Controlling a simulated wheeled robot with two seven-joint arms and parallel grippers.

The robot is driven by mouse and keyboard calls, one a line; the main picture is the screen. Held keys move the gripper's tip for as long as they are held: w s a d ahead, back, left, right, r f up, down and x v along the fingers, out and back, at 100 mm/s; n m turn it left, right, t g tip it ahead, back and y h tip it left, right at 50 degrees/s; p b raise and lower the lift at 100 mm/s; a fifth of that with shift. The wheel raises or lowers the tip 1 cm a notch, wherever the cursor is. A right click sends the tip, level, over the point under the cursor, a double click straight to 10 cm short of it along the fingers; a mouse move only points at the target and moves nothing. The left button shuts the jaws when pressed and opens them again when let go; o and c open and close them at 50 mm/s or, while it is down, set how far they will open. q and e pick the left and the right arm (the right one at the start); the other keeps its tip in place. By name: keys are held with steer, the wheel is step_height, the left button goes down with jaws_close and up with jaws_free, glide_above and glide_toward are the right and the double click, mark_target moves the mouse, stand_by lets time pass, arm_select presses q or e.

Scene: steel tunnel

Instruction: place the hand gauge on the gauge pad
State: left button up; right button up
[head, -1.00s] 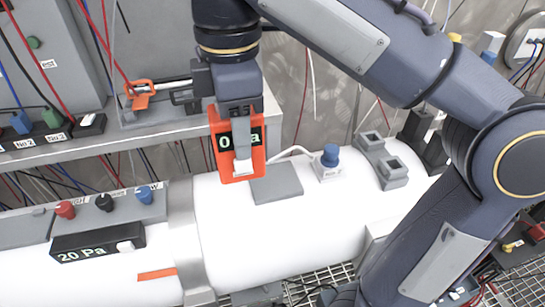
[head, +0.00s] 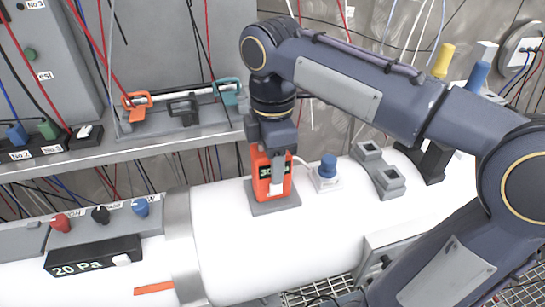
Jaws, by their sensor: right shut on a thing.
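The hand gauge (head: 262,180) is an orange box with a dark display, partly hidden by a finger of my right gripper. My right gripper (head: 278,180) is shut on it and holds it upright. The gauge pad (head: 274,208) is a flat grey square on top of the white cylinder. The gauge's lower end is at the pad and covers its middle; I cannot tell whether it bears fully on it. My left gripper is not in view.
A blue-capped fitting (head: 328,168) stands just right of the pad, with a grey two-socket block (head: 378,172) further right. A shelf (head: 150,148) with orange and teal clamps runs behind. A 20 Pa display (head: 92,257) and knobs are at left.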

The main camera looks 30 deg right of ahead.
steer(key=shift+f, duration=0.15)
steer(key=o, duration=1.1)
steer(key=shift+o, duration=0.2)
step_height(320, 180, up, 12)
steer(key=shift+r+p, duration=0.2)
steer(key=shift+p, duration=0.55)
